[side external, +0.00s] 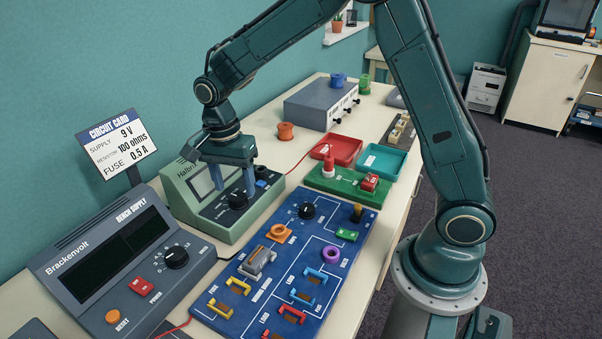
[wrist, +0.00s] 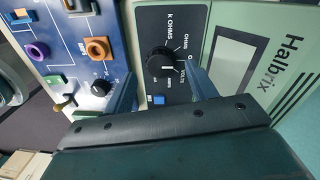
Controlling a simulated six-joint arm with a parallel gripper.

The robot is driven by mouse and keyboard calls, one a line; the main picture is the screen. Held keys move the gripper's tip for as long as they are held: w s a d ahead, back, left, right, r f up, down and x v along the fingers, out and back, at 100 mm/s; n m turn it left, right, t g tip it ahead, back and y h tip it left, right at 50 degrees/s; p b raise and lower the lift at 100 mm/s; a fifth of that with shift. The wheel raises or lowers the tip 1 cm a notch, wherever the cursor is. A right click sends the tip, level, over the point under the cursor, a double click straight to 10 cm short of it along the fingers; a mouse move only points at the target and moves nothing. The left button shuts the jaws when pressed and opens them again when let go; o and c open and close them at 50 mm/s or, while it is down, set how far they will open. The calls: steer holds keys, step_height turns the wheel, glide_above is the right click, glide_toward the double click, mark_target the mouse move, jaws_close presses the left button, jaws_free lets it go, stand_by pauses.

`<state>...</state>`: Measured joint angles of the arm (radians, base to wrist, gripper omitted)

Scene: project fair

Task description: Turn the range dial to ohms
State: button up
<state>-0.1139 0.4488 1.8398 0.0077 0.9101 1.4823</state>
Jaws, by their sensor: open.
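The range dial (side external: 238,200) is a round black knob on the dark panel of the green Halbrix meter (side external: 184,193). My gripper (side external: 234,187) is above the meter, pointing down, with its blue fingers apart and empty. In the wrist view the dial (wrist: 165,62) shows ahead of the gap between the fingers, with K OHMS, OHMS and VOLTS labels around it. A short white mark shows on the dial, but which label it points to is hard to tell. The right finger hides part of the panel near the dial. I cannot tell whether the fingertips reach the knob's height.
A blue square button (wrist: 158,100) sits beside the dial. The blue circuit board (side external: 251,304) with its own black knob (side external: 307,210) lies in front of the meter. The Brackenvolt bench supply (side external: 99,294) stands at left. A card sign (side external: 117,143) stands behind it.

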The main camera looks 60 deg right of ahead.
mark_target(238, 200)
steer(key=shift+f, duration=1.4)
steer(key=c, duration=1)
steer(key=shift+n, duration=0.5)
steer(key=shift+s+n, duration=0.1)
steer(key=shift+n, duration=1.1)
steer(key=shift+r+n, duration=0.1)
steer(key=shift+n, duration=1.8)
